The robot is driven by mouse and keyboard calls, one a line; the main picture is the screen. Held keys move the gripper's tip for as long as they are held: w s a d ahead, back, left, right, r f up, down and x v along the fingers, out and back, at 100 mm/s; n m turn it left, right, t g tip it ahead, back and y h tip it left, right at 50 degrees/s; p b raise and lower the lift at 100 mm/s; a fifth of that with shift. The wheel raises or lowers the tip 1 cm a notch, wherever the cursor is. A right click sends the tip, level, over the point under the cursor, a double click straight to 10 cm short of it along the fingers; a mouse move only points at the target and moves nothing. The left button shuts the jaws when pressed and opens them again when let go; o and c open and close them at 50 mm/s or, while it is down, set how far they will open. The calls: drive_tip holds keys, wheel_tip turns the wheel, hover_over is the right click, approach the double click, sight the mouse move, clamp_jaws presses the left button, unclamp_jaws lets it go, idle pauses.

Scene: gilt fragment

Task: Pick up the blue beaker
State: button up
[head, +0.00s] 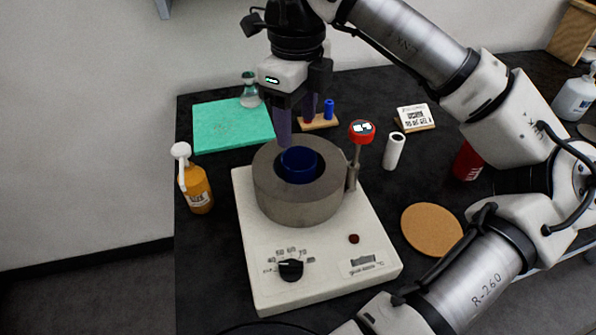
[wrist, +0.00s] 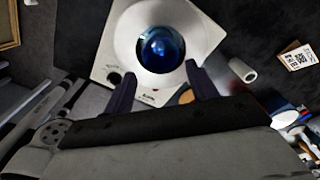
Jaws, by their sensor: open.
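The blue beaker (head: 299,165) sits inside the round grey heating ring (head: 300,205) on top of the white hotplate (head: 323,277). Only its upper part shows in the head view; the ring hides the rest. In the wrist view the beaker (wrist: 160,49) appears as a dark blue, shiny circle within the pale ring. My gripper (head: 296,128) is open and empty, pointing down above the back of the ring. In the wrist view its two fingers (wrist: 160,85) are spread apart, with the beaker beyond and between them.
A red-topped post (head: 362,132) rises from the ring's right side. An orange bottle (head: 195,188) stands left of the hotplate. A teal mat (head: 230,128) with a flask (head: 250,90) lies behind. A white tube (head: 393,151) and cork disc (head: 432,229) are to the right.

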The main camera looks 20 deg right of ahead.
hover_over(299, 161)
drive_tip(key=s+a, duration=0.1)
drive_tip(key=s, duration=0.1)
wheel_tip(299, 161, down, 4)
drive_tip(key=shift+s+d+f+p, duration=0.15)
drive_tip(key=shift+f+p, duration=0.35)
drive_tip(key=shift+f, duration=0.9)
drive_tip(key=shift+s+f+p, duration=0.15)
drive_tip(key=shift+f+p, duration=0.35)
drive_tip(key=shift+f, duration=0.9)
drive_tip(key=c, duration=0.7)
drive_tip(key=shift+r, duration=0.2)
